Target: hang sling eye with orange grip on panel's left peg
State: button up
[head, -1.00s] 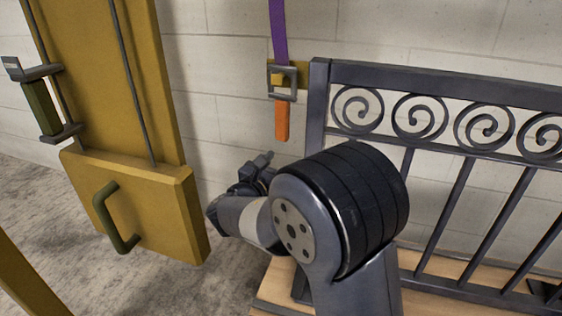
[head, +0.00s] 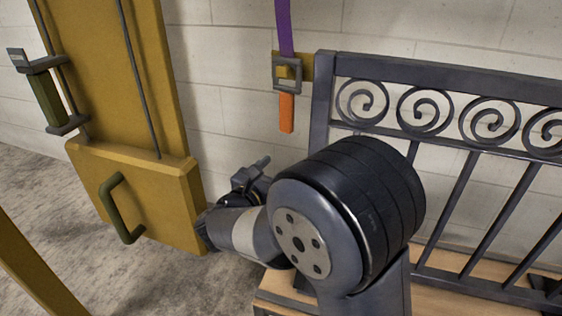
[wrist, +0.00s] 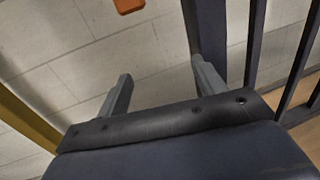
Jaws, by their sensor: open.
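The sling is a purple strap (head: 283,28) ending in a square grey eye (head: 276,75). An orange grip (head: 287,112) hangs below it. The eye is in front of a small yellow plate by the gate post, with a yellow block showing inside its opening. My gripper (wrist: 160,68) is open and empty, below the orange grip (wrist: 128,5), which shows at the top edge of the wrist view. In the head view my gripper is mostly hidden behind my arm. I cannot make out a left peg clearly in either view.
A dark metal gate (head: 440,80) with scrolls and bars stands at right above a wooden surface (head: 440,299). A yellow panel (head: 100,55) at left carries rods, a green handle (head: 48,100) and a lower block with a green pull (head: 121,208). Pale block wall is behind.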

aim_at(284, 112)
jog(key=shift+s+d+p+v, duration=0.15)
jog(key=shift+d+p+v, duration=0.05)
jog(key=shift+v, duration=1.05)
jog(key=shift+s+d+p+v, duration=0.1)
jog(key=shift+d+p+v, duration=0.1)
jog(key=shift+v, duration=1.05)
jog(key=w+a+b+x, duration=0.1)
jog(key=x, duration=0.9)
jog(key=shift+w+a, duration=0.25)
jog(key=shift+w, duration=0.1)
jog(key=shift+s, duration=0.1)
jog(key=s+d+p+v, duration=0.1)
jog(key=d+v, duration=0.1)
jog(key=v, duration=0.8)
jog(key=w+a+b+x, duration=0.1)
jog(key=a+b+x, duration=0.1)
jog(key=x, duration=0.8)
notch_tip(284, 112, up, 10)
jog(key=p, duration=0.7)
jog(key=shift+w+r, duration=0.15)
jog(key=shift+r, duration=0.1)
jog(key=shift+r+p, duration=0.6)
jog(key=shift+r, duration=0.2)
